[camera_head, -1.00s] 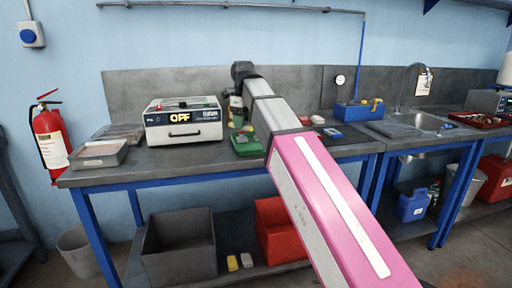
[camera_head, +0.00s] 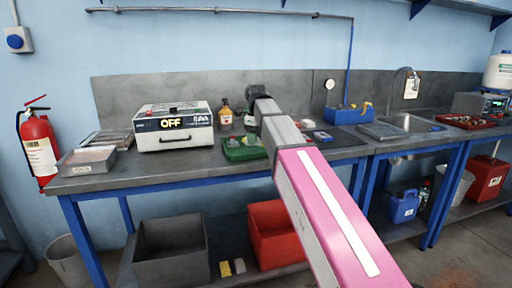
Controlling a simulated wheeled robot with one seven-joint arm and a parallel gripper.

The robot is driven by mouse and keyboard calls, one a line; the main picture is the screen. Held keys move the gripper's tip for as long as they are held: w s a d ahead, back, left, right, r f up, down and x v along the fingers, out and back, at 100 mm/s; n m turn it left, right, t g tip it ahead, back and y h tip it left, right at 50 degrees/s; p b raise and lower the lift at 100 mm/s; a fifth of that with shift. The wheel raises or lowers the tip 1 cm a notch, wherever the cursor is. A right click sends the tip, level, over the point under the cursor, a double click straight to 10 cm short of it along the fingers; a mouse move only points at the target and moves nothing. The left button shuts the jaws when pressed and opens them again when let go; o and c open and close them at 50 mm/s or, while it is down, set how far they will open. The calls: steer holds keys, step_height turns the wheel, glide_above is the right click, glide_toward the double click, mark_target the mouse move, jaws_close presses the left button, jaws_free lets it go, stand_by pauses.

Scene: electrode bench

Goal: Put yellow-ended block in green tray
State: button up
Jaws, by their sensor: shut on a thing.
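The green tray (camera_head: 238,155) sits on the bench right of the white box marked OFF. Small pale and greenish pieces lie in it, too small to make out. My pink and grey arm reaches over the bench, and its forearm covers the tray's right side. The dark wrist end shows above and behind the tray. My gripper's fingers are hidden behind the arm. I cannot make out the yellow-ended block.
The white box (camera_head: 174,128), amber bottle (camera_head: 225,116) and grey tray (camera_head: 86,161) stand on the bench. A blue box (camera_head: 343,116) and sink are to the right. A red bin (camera_head: 272,235) and grey bin (camera_head: 172,250) sit below.

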steer(key=shift+f, duration=1.9)
steer(key=shift+f, duration=0.15)
steer(key=o, duration=1.4)
steer(key=shift+o, duration=0.2)
step_height(320, 180, up, 12)
steer(key=shift+r, duration=0.1)
steer(key=shift+s, duration=0.1)
